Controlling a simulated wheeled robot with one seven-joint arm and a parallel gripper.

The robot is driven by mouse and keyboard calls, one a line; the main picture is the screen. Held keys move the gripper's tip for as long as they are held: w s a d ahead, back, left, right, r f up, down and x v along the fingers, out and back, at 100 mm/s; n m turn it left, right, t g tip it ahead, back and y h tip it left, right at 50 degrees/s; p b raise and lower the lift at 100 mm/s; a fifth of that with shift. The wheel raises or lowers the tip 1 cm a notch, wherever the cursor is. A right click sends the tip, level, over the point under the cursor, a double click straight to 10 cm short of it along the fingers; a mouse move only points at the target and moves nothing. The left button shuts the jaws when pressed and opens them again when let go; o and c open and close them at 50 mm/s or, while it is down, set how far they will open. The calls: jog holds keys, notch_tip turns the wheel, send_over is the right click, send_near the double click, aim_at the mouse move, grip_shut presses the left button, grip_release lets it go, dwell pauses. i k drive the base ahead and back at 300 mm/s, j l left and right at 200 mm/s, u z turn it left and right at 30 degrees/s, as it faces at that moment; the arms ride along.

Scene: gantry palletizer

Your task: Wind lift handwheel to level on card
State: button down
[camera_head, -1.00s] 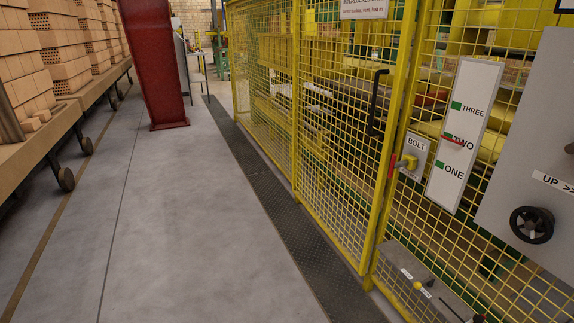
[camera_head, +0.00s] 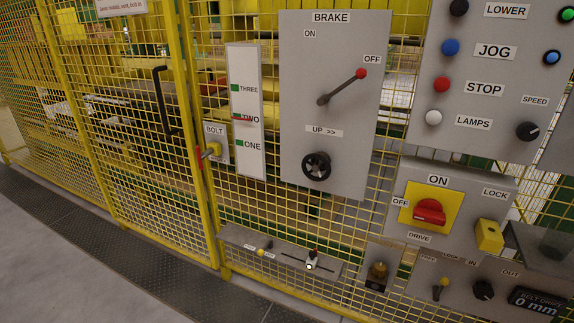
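The lift handwheel (camera_head: 316,166) is a small black wheel low on a grey panel (camera_head: 290,95), under an "UP >>" label. Above it the brake lever (camera_head: 342,87) has a red knob and points up right toward OFF. Left of the panel a white level card (camera_head: 240,170) carries green marks for THREE, TWO and ONE from top to bottom. A red pointer (camera_head: 242,119) lies across the card at about the TWO mark. My gripper is not in view.
A yellow mesh fence with a gate bolt (camera_head: 211,150) and black handle (camera_head: 164,100) stands left. Buttons and a red drive switch (camera_head: 430,211) on yellow are at right. A low box (camera_head: 280,252) with small levers sits below. Grey floor is clear at lower left.

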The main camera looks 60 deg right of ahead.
aim_at(320, 159)
jog(key=z, duration=1.3)
